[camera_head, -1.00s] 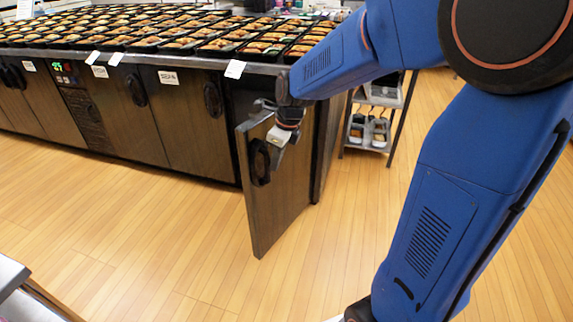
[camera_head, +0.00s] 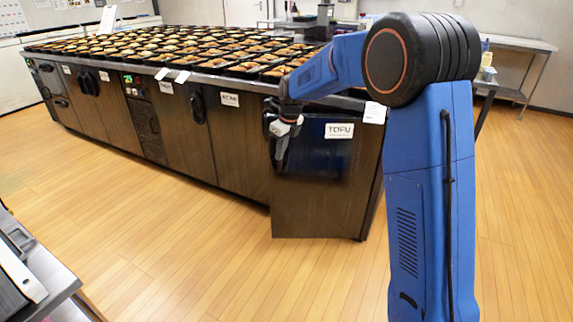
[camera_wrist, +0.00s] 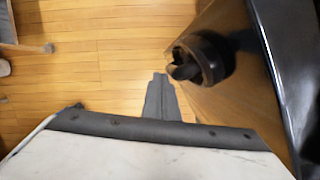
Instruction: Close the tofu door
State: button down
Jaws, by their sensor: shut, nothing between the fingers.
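The tofu door (camera_head: 315,205) is a dark wood panel at the near right end of the cabinet row, with a white TOFU label (camera_head: 339,131). It stands partly open: its lower left corner juts out in front of the neighbouring doors, and its right edge meets the cabinet. Its black handle (camera_head: 281,152) is near the left edge. My gripper (camera_head: 279,130) is shut and empty, at the upper part of the handle. In the wrist view my gripper's tip (camera_wrist: 160,78) lies just left of the handle (camera_wrist: 203,58). I cannot tell whether it touches the door.
The counter above holds many filled bento trays (camera_head: 180,42). The neighbouring doors (camera_head: 238,150) are flush. A metal table edge (camera_head: 60,275) is at the lower left. The wooden floor (camera_head: 150,235) in front is clear. A metal shelf (camera_head: 520,92) stands at the back right.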

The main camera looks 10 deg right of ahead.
jog(key=w+d, duration=0.2)
jog(key=w, duration=1.2)
jog(key=shift+w+d, duration=0.15)
jog(key=shift+w, duration=0.1)
